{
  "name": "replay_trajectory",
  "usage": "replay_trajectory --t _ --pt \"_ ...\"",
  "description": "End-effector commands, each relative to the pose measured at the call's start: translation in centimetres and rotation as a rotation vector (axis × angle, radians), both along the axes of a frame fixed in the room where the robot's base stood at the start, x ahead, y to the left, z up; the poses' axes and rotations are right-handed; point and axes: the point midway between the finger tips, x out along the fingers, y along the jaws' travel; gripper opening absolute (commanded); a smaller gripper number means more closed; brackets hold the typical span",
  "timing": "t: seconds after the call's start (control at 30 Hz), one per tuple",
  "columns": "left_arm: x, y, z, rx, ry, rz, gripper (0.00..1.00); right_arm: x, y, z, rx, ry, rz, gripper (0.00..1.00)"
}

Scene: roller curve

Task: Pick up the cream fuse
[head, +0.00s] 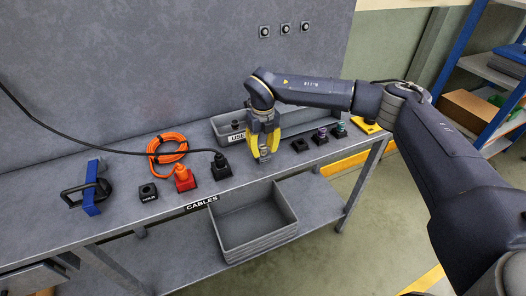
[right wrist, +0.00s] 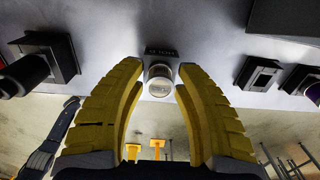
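My right gripper (head: 262,157) points down at the table in front of the long grey bin. In the right wrist view its two yellow fingers (right wrist: 160,72) are spread apart. A round, pale fuse end (right wrist: 159,82), which looks like the cream fuse, lies between the fingertips, with gaps on both sides. It stands by a small dark label (right wrist: 161,51). In the head view my gripper hides the fuse. My left gripper is not in view.
A black plug (head: 221,167) and a red plug (head: 184,178) sit in blocks left of my gripper. Small dark holders (head: 300,145) stand to its right. The grey bin (head: 298,117) is close behind. An orange cable coil (head: 167,147) lies further left. An open tray (head: 248,245) sits below.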

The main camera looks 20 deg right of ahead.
Motion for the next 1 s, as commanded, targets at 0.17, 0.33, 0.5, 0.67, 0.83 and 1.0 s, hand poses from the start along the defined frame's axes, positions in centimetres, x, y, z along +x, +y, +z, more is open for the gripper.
replay_trajectory --t 0.17,0.33,0.5,0.67,0.83,1.0 --pt "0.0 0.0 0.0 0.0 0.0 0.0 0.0 0.0 0.0 0.0 0.0 0.0 0.0 0.11" --pt "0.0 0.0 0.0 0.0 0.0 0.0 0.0 0.0 0.0 0.0 0.0 0.0 0.0 0.0" --pt "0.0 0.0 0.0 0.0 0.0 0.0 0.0 0.0 0.0 0.0 0.0 0.0 0.0 0.0" --pt "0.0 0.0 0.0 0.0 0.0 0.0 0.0 0.0 0.0 0.0 0.0 0.0 0.0 0.0" --pt "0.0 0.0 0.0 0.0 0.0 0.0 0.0 0.0 0.0 0.3 0.0 -0.001 0.0 0.0" --pt "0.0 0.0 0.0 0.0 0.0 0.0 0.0 0.1 0.0 1.4 0.0 -0.003 0.001 0.0"
